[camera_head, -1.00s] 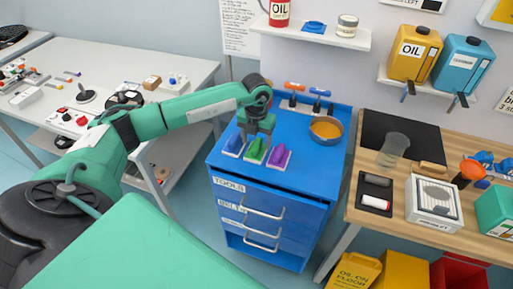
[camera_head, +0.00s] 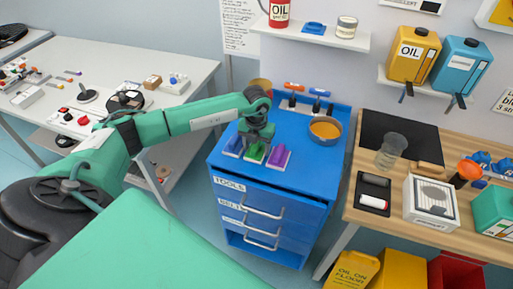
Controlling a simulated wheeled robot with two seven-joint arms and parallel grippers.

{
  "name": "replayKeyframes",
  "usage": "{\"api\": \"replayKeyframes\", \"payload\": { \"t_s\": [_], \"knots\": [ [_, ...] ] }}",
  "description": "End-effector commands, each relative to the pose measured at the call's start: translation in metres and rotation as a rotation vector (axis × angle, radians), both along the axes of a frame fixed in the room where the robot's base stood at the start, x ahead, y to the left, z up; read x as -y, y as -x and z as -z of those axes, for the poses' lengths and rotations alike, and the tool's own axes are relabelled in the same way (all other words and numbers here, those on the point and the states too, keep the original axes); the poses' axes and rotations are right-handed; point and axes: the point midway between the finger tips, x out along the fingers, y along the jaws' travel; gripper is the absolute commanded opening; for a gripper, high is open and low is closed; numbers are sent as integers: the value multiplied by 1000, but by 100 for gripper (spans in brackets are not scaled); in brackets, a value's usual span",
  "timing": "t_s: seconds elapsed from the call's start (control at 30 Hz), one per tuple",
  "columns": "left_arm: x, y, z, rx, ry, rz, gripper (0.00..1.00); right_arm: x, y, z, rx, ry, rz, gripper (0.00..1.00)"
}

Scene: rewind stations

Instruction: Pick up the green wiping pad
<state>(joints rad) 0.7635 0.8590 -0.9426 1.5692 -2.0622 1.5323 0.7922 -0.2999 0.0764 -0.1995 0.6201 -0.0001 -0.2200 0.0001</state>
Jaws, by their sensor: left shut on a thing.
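The green wiping pad (camera_head: 254,152) is in the middle of a row of three pads on top of the blue tool cabinet (camera_head: 309,165). A blue pad (camera_head: 234,145) is on its left and a purple pad (camera_head: 279,155) on its right. My left gripper (camera_head: 256,143) points down over the row and is shut on the green pad, hiding its upper part. The pad is still at its place on its light base; I cannot tell whether it is lifted at all. My right gripper is not in view.
An orange-filled bowl (camera_head: 325,129) and orange- and blue-handled tools (camera_head: 319,92) stand behind on the cabinet. A wooden bench (camera_head: 430,239) with a glass jar (camera_head: 391,151) is at right, a white table (camera_head: 185,58) at left. The cabinet's front right top is clear.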

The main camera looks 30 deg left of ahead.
Motion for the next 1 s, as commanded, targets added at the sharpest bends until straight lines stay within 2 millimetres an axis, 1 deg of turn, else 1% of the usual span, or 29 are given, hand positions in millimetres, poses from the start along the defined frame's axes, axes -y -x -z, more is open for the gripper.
{"api": "replayKeyframes", "payload": {
  "t_s": [0.17, 0.27, 0.37, 0.6, 0.7, 0.8, 0.9, 1.0],
  "knots": [
    [0, -1, -13, 2, 1, 1, 36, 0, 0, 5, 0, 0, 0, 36],
    [-1, -1, -29, 4, -1, 1, 36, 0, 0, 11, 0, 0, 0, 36],
    [-1, -1, -53, 7, -1, 0, 36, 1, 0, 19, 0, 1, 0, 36],
    [0, -1, -126, 7, -1, 0, 36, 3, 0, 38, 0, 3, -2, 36],
    [0, -1, -151, 6, 0, 1, 36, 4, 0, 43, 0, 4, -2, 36],
    [0, -1, -171, 4, -2, 1, 36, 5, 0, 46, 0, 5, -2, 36],
    [0, 0, -185, 2, -1, 0, 36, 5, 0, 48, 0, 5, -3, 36],
    [0, 0, -193, 1, -1, 0, 36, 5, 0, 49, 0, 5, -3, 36]
  ]
}}
